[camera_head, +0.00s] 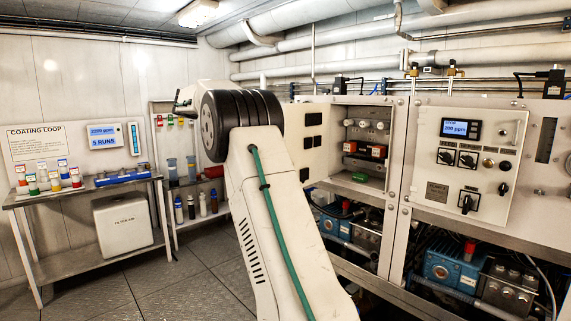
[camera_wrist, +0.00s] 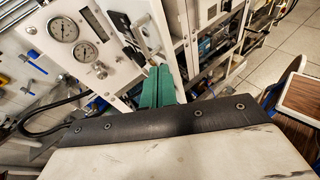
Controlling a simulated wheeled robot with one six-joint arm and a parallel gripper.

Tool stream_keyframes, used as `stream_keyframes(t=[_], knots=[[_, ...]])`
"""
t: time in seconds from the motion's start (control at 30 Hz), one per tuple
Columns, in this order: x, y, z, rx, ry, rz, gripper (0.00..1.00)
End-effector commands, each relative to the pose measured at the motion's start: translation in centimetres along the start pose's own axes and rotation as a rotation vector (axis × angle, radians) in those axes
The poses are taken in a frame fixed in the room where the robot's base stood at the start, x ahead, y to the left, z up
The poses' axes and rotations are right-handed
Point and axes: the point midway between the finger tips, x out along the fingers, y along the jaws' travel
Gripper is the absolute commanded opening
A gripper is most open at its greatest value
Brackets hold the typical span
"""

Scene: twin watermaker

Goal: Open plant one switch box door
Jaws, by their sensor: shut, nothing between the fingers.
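In the wrist view my gripper (camera_wrist: 155,88) shows as two green fingers, closed together and empty. The fingertips are close to a pale bar handle (camera_wrist: 142,38) on a white panel with two round gauges (camera_wrist: 72,40); I cannot tell whether they touch it. In the head view, a white switch box front (camera_head: 465,160) with a display and several black rotary switches is at the right. My arm fills the middle of the head view, and the fingers cannot be made out there.
An open recess (camera_head: 365,150) with red parts is right of my arm, with blue pumps (camera_head: 450,270) below the panels. A bench (camera_head: 85,190) with coloured bottles and a shelf (camera_head: 190,190) are at the left. The floor (camera_head: 180,275) before the bench is clear.

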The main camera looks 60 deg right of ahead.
Motion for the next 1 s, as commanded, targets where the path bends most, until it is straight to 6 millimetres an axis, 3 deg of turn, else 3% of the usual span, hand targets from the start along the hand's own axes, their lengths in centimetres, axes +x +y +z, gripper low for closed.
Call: stream_keyframes(t=[0.1,0.3,0.5,0.6,0.73,0.9,1.0], knots=[[3.1,-4.2,-1.6,0.023,0.258,-0.014,0.00],[10.7,-9.3,-6.8,0.034,0.753,-0.172,0.00],[14.7,-12.8,-9.3,0.198,1.218,-0.291,0.00],[16.0,-13.8,-9.2,0.366,1.449,-0.329,0.00],[17.6,-14.2,-7.5,0.633,1.688,-0.348,0.00],[19.9,-14.2,-4.7,0.930,1.858,-0.341,0.00],[20.6,-14.1,-3.8,1.024,1.899,-0.336,0.00]])
